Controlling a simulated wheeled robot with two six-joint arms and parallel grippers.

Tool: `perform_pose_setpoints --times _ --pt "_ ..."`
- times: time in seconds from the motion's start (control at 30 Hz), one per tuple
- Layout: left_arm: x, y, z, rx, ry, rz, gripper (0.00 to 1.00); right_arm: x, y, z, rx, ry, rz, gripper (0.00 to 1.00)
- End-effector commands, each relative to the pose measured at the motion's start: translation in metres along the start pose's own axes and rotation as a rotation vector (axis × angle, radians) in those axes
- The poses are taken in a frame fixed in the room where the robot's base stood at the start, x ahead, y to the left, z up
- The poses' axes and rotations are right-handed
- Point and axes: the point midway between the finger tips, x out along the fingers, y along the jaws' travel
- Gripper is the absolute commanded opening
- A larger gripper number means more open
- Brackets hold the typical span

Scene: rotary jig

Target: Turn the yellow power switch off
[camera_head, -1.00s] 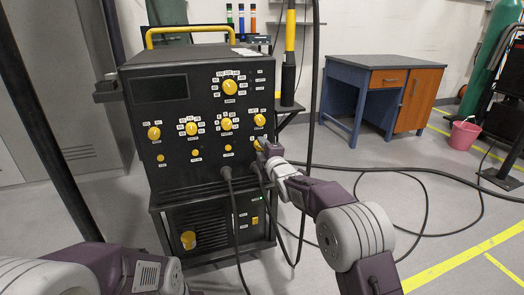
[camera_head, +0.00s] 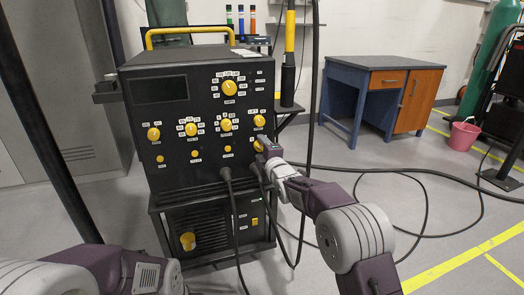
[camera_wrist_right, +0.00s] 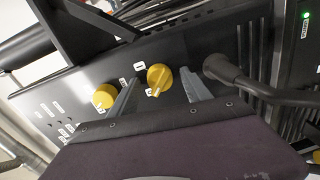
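The yellow switch knob (camera_head: 258,145) is on the lower right of the black machine's front panel, partly hidden by my right gripper (camera_head: 265,147). In the right wrist view the yellow switch (camera_wrist_right: 159,78) shows between the two grey fingers of the right gripper (camera_wrist_right: 160,95). The fingers are open, with gaps visible on both sides of the knob. The knob's pale mark points toward the bottom of that view. The small labels around it are too small to read. My left arm shows at the lower left of the head view, but its gripper does not show.
Another yellow knob (camera_wrist_right: 105,96) sits close beside the left finger. A thick black cable (camera_wrist_right: 255,88) plugs in to the right of the fingers. A green lamp (camera_wrist_right: 305,15) is lit on the lower unit. A blue desk (camera_head: 375,95) stands farther back at the right.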

Motion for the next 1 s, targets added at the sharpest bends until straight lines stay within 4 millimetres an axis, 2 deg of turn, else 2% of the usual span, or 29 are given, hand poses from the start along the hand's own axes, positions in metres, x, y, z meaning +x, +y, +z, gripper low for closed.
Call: perform_pose_setpoints --times 0.17,0.6,0.73,1.0 --pt "-0.006 0.000 -0.001 0.000 0.000 0.000 0.52 -0.012 0.003 0.000 0.001 0.000 -0.001 0.56" --pt "-0.033 0.001 -0.003 0.000 0.000 0.000 0.52 -0.082 0.003 0.000 0.000 -0.001 -0.001 0.56" --pt "-0.034 0.001 -0.004 0.000 0.000 0.000 0.52 -0.090 0.001 0.000 0.000 0.000 0.000 0.56" --pt "-0.034 0.001 -0.004 0.000 0.000 0.000 0.52 -0.091 0.000 0.000 0.000 0.000 0.000 0.56"
